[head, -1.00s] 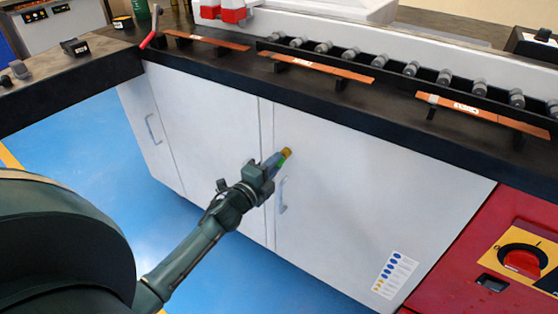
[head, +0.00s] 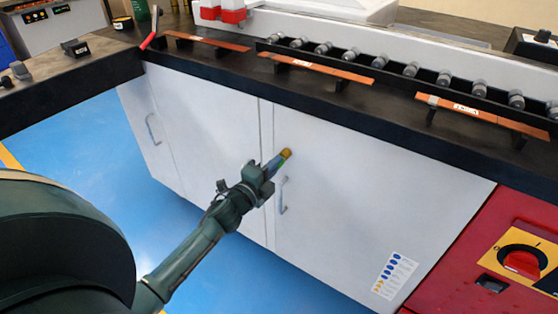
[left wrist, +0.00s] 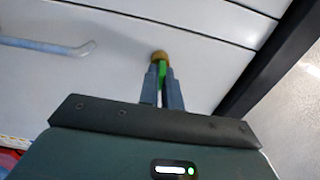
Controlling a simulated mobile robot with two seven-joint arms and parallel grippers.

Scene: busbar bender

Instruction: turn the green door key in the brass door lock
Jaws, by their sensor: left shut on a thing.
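The brass door lock (head: 286,153) sits on the white cabinet door, above the door's handle; it also shows in the left wrist view (left wrist: 160,56). My left gripper (head: 273,165) is at the lock, with its fingertips just short of the brass. In the left wrist view the green door key (left wrist: 162,72) shows as a green strip between the two fingers (left wrist: 164,80), reaching the brass lock. The gripper is shut on the key. Most of the key is hidden by the fingers, and its tip is not visible. My right gripper is not in view.
A grey bar handle (head: 281,195) stands out from the door just below the lock and close to my gripper. The black worktop edge (head: 340,122) overhangs above. A red panel with a rotary switch (head: 521,262) is at the right.

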